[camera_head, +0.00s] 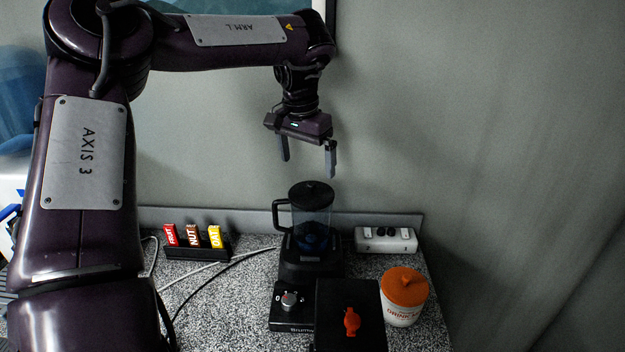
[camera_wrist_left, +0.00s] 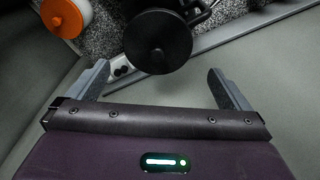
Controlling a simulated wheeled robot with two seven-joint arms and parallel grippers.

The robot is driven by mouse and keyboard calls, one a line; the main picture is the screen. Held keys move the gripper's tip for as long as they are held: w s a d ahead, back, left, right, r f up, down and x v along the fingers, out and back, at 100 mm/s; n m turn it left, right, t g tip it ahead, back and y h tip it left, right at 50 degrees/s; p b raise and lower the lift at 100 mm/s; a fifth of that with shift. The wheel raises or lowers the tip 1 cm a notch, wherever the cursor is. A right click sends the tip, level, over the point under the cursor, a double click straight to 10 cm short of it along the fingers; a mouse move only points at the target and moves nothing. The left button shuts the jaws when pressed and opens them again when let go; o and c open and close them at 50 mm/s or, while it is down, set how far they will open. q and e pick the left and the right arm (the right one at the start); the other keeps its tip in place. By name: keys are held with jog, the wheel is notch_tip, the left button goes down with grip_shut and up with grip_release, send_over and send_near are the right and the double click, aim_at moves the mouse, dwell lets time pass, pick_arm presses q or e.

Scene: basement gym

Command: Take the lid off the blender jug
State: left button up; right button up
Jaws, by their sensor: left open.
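The blender (camera_head: 306,235) stands on the speckled counter, with a clear jug (camera_head: 312,222) and a handle on its left. The dark round lid (camera_head: 311,194) sits on top of the jug. In the left wrist view the lid (camera_wrist_left: 158,40) shows from above as a black disc with a small centre knob, beyond the fingers. My left gripper (camera_head: 307,158) is open and empty, above the lid and apart from it. Its two fingers also show in the left wrist view (camera_wrist_left: 160,88). My right gripper is not in view.
A white power strip (camera_head: 386,240) lies behind. A bar rack (camera_head: 196,246) and cables lie left. The wall is close behind.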

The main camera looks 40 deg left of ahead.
aim_at(311, 183)
pick_arm(q)
jog(key=shift+w, duration=0.1)
jog(key=shift+f, duration=0.35)
jog(key=shift+d+f+p, duration=0.2)
jog(key=shift+f+p, duration=0.4)
jog(key=shift+f, duration=0.15)
jog(key=f+p, duration=0.1)
jog(key=f, duration=0.1)
jog(key=w+f+p, duration=0.1)
jog(key=f, duration=0.1)
jog(key=shift+a+f+p, duration=0.1)
jog(key=shift+f+p, duration=0.2)
jog(key=shift+p, duration=0.05)
jog(key=shift+f, duration=0.25)
jog(key=shift+c, duration=0.8)
jog(key=c, duration=0.4)
jog(key=shift+c, duration=0.2)
